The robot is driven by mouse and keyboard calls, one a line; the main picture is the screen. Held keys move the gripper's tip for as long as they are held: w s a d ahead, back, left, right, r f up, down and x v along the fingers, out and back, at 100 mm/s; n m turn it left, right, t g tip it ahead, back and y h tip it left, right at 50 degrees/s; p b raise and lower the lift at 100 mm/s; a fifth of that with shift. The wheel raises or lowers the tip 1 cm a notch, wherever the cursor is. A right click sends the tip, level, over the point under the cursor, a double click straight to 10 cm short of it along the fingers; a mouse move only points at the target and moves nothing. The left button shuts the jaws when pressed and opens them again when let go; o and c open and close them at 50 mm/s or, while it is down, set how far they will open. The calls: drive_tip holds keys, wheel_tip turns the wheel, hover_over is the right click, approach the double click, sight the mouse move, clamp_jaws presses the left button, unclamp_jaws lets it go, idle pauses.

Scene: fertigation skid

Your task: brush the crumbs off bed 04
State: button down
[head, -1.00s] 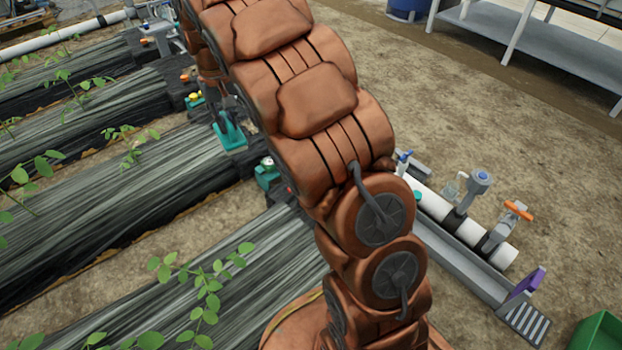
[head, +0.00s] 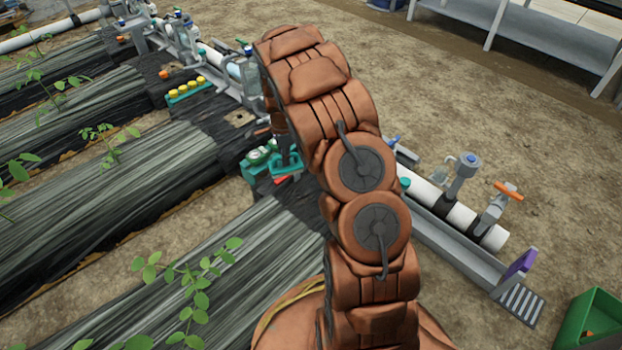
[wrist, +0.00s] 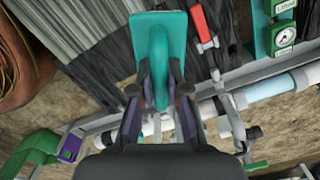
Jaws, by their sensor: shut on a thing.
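My gripper (wrist: 160,85) is shut on a teal tool with a flat broad head (wrist: 160,35), which I take for the brush. The head lies over the dark end of a bed in the wrist view. In the head view the tool (head: 286,163) shows beside my arm, at the black end of the nearest bed (head: 225,275); most of my gripper is hidden there. I cannot read a bed number or make out crumbs. I cannot tell whether the tool touches the bed.
A red-handled part (wrist: 202,22) and a gauge on a teal block (wrist: 285,36) are right of the tool. A white pipe with valves (head: 430,195) runs along the bed ends. Yellow caps (head: 187,90) sit on another bed. A green crate (head: 570,330) stands at lower right.

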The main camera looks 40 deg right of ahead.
drive_tip(key=shift+s+d+f+m+b, duration=0.45)
drive_tip(key=shift+s+d+f+m, duration=0.6)
drive_tip(key=shift+f, duration=1.6)
drive_tip(key=shift+s+d+f+m+b, duration=0.55)
drive_tip(key=shift+d+f+m, duration=0.85)
drive_tip(key=shift+f, duration=1.3)
drive_tip(key=shift+s+d+f+m+b, duration=0.4)
drive_tip(key=shift+s+d+f+m, duration=0.4)
drive_tip(key=shift+f+m, duration=1.35)
drive_tip(key=shift+f+n+b, duration=0.35)
drive_tip(key=shift+f+n, duration=0.15)
drive_tip(key=shift+f, duration=1.1)
drive_tip(key=shift+w, duration=0.1)
drive_tip(key=shift+w+a+b, duration=0.15)
drive_tip(key=shift+w+b, duration=0.35)
drive_tip(key=shift+w, duration=0.2)
drive_tip(key=shift+w+a+b, duration=0.1)
drive_tip(key=shift+w+b, duration=0.4)
drive_tip(key=shift+w, duration=0.15)
drive_tip(key=shift+w+r+b, duration=0.1)
drive_tip(key=shift+w+b, duration=0.2)
drive_tip(key=shift+w, duration=0.3)
drive_tip(key=shift+w+a+f+b, duration=0.2)
drive_tip(key=shift+w+b, duration=0.4)
drive_tip(key=shift+w, duration=0.2)
drive_tip(key=shift+w+a+b, duration=0.15)
drive_tip(key=shift+w+b, duration=0.35)
drive_tip(key=shift+w, duration=0.55)
drive_tip(key=shift+w+r, duration=0.1)
drive_tip(key=shift+r, duration=0.1)
